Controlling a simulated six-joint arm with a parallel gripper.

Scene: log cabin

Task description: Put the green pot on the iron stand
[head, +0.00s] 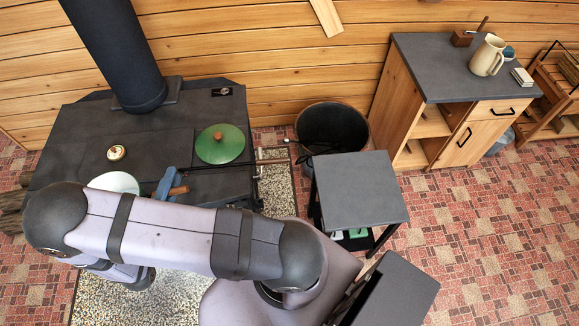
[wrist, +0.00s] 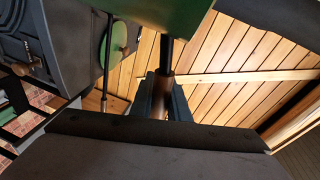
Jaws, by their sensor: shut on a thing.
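The green pot shows in the wrist view as a green wall (wrist: 150,14) at the top, with a dark rod and a wooden grip. In the head view its pale inside (head: 113,182) shows over the stove's front, partly hidden by my arm. My gripper (head: 170,187) is shut on the pot's wooden handle; its jaws (wrist: 162,98) also show in the wrist view. I cannot tell whether the pot touches the stove. A low stand (head: 360,185) with a flat grey top and thin black legs is right of the stove; its top is empty.
On the black stove (head: 65,125) are a green lid (head: 220,145) with a wooden knob and a small cream round item (head: 116,153). A long dark rod (head: 250,163) crosses its right edge. A black bucket (head: 333,126) stands behind the stand. A cabinet (head: 440,70) holds a jug (head: 487,57).

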